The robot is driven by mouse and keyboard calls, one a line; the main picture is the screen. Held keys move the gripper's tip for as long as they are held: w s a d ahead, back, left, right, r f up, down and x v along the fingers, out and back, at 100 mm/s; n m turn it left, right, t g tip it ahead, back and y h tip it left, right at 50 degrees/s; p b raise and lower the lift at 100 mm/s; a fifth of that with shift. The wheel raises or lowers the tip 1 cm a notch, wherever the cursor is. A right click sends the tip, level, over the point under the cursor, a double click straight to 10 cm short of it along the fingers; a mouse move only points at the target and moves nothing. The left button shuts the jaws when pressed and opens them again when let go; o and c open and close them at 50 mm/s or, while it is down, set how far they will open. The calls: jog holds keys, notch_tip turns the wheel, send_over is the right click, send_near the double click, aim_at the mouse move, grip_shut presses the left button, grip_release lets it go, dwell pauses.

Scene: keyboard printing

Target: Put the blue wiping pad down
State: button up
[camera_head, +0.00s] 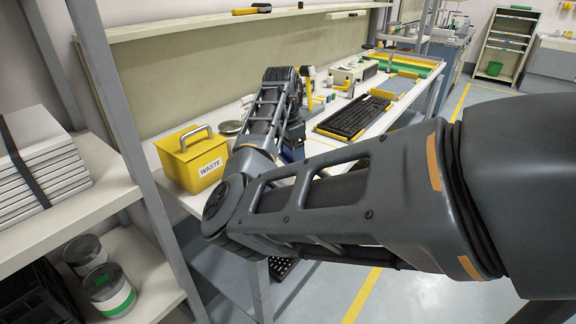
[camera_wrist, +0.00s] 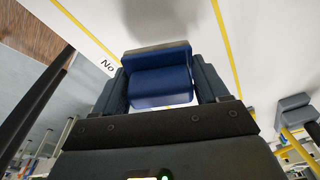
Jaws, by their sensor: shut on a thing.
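In the wrist view, the blue wiping pad (camera_wrist: 160,88) is a blue block with a grey strip along its far edge. My gripper (camera_wrist: 160,80) has one finger on each side of the pad and is shut on it. A white surface with yellow lines lies beyond the pad; I cannot tell whether the pad touches it. In the head view, my own arm reaches over the white workbench (camera_head: 400,98) and hides most of the gripper and the pad.
A yellow waste bin (camera_head: 193,160) with a raised handle stands at the bench's near end, left of my arm. A black keyboard (camera_head: 352,117) lies to the right of my wrist. A grey shelf post (camera_head: 118,105) stands at the left. A label reading "No" (camera_wrist: 107,66) shows beside the pad.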

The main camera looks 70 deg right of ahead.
aim_at(288, 159)
jog(key=shift+w+a+f, duration=0.2)
jog(key=shift+w+f, duration=0.15)
jog(key=shift+f+p, duration=0.3)
jog(key=shift+f, duration=1.65)
jog(key=shift+f, duration=0.1)
jog(key=o, duration=1.3)
jog(key=shift+c, duration=0.2)
jog(key=r, duration=0.4)
jog(key=a+r, duration=0.1)
jog(key=r, duration=0.3)
jog(key=w+r+b, duration=0.1)
jog(key=r, duration=0.3)
jog(key=shift+a+r, duration=0.1)
jog(key=shift+a, duration=0.1)
